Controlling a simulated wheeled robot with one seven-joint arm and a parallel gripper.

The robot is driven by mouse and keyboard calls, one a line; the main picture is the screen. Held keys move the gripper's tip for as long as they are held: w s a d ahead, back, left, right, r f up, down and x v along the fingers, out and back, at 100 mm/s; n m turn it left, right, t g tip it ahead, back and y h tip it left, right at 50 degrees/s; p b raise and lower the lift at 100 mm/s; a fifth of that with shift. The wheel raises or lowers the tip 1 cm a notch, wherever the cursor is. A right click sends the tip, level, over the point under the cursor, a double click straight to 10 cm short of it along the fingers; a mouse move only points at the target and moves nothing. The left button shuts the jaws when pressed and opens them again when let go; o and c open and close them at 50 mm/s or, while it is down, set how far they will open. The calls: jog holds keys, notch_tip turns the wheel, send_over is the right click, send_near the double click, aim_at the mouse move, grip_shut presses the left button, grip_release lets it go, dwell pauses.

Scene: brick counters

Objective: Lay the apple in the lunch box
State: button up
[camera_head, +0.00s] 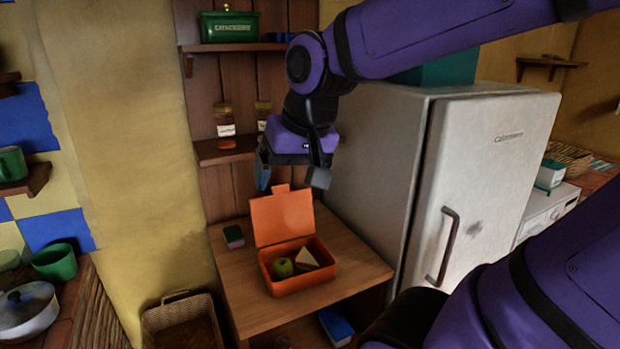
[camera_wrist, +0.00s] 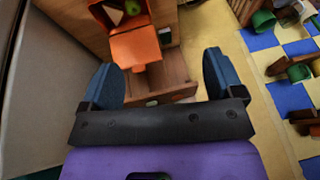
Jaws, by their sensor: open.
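The green apple (camera_head: 283,268) lies inside the orange lunch box (camera_head: 303,284), at the left of its tray. A sandwich wedge (camera_head: 307,259) is beside it on the right. The lunch box stands on a wooden table with its lid (camera_head: 282,217) raised at the back. My gripper (camera_head: 293,178) is open and empty, above and behind the raised lid. In the wrist view my gripper (camera_wrist: 163,75) shows both blue fingers wide apart. The apple (camera_wrist: 131,7) shows near the top edge there, past the lid (camera_wrist: 136,48).
A sponge (camera_head: 234,237) lies on the table left of the box. A grey fridge (camera_head: 480,180) stands close on the right. Wall shelves behind hold jars (camera_head: 225,120) and a green crackers tin (camera_head: 229,27). A wicker basket (camera_head: 182,318) is at lower left. The table's front right is bare.

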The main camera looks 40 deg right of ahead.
jog(key=s+a+r+n, duration=0.1)
jog(key=s+n, duration=0.2)
jog(key=s, duration=0.3)
jog(key=shift+r+n+t, duration=0.25)
jog(key=shift+n+t, duration=0.05)
jog(key=shift+t, duration=0.1)
jog(key=shift+c, duration=0.2)
dwell(0.5)
